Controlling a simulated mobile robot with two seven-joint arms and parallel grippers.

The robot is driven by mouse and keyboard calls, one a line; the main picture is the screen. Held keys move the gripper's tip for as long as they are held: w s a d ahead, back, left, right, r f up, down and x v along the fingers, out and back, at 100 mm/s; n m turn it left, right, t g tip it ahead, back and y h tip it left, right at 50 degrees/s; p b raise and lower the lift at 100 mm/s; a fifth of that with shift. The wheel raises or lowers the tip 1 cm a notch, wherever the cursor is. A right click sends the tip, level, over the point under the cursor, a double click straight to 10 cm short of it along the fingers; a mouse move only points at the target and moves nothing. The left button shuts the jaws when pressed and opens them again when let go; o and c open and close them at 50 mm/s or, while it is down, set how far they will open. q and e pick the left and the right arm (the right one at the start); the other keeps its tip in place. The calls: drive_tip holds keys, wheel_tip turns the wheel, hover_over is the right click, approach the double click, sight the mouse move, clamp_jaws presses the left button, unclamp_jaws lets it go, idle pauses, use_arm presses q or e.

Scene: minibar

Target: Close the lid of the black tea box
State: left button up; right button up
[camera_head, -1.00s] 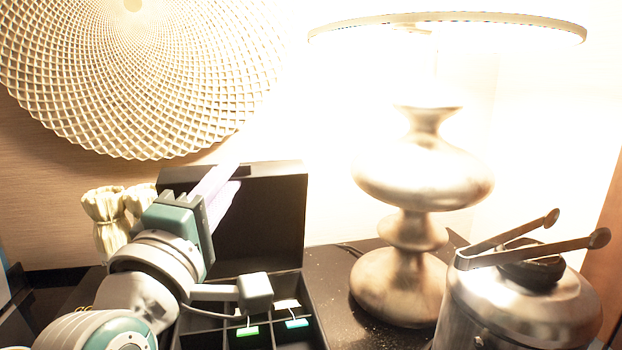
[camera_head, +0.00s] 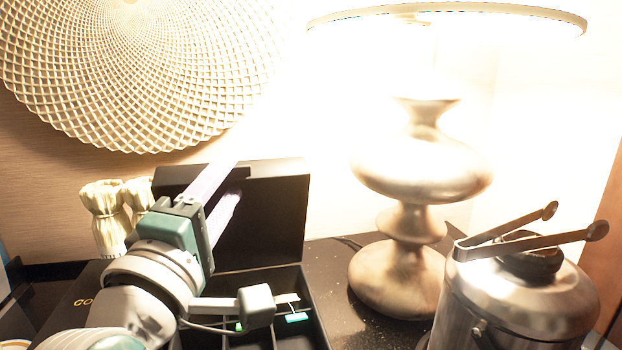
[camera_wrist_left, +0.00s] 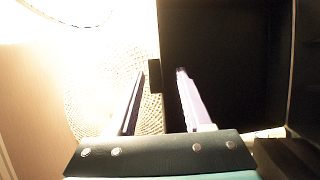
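The black tea box (camera_head: 319,325) stands open on the counter, with its lid (camera_head: 275,215) upright at the back. Green and teal packets (camera_head: 297,317) show in its compartments; my arm hides much of the left side. My left gripper (camera_head: 236,178) is at the lid's upper left part, with two pale fingers apart. One finger reaches over the top edge and the other is in front of the lid's inner face. In the left wrist view the gripper (camera_wrist_left: 160,72) is open, with the dark lid's edge (camera_wrist_left: 154,75) between its fingers; contact is unclear. My right gripper is not in view.
A metal lamp (camera_head: 405,275) stands right of the box. A steel ice bucket (camera_head: 520,310) with tongs (camera_head: 530,240) is at the front right. Pale vase-like ornaments (camera_head: 106,215) stand behind my arm. A woven disc (camera_head: 130,75) hangs on the wall.

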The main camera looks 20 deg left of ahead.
use_arm(q)
drive_tip(key=b+v, duration=0.1)
drive_tip(key=v, duration=0.9)
drive_tip(key=shift+r, duration=0.1)
drive_tip(key=s+f+b, duration=0.5)
drive_tip(key=s+f, duration=0.2)
drive_tip(key=s, duration=0.1)
drive_tip(key=shift+s+d+f, duration=0.15)
drive_tip(key=shift+s+d, duration=0.05)
drive_tip(key=shift+s, duration=0.2)
idle(0.7)
